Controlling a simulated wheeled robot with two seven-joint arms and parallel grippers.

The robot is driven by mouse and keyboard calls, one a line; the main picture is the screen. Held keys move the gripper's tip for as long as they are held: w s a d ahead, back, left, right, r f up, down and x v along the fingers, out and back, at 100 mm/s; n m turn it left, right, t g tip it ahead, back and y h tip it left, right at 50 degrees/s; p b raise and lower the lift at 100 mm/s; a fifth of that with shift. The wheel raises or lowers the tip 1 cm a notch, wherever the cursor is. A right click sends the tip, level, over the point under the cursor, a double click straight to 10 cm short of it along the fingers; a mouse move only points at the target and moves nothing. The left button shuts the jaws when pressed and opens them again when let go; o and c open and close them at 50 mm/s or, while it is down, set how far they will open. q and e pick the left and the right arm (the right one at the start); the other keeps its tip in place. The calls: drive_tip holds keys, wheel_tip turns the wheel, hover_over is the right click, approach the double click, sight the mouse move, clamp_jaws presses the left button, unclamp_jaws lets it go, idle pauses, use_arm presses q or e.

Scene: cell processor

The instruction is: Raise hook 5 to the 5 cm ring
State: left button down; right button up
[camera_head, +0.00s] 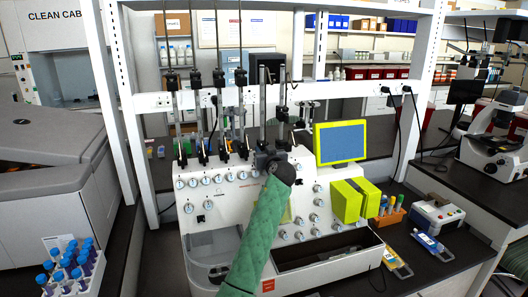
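The rightmost hook, which I take as hook 5 (283,112), hangs apart from the others at the right end of the row. The 5 cm ring cannot be made out.
The other hooks (219,80) hang close by on the left. A yellow-framed screen (340,142) and a yellow block (347,201) sit to the right on the machine. White rack posts (113,90) stand at the left. A tube rack (87,276) is at the lower left.

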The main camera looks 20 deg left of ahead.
sight(264, 142)
use_arm(q)
drive_tip(key=shift+r, duration=0.1)
use_arm(e)
drive_tip(key=shift+f, duration=0.1)
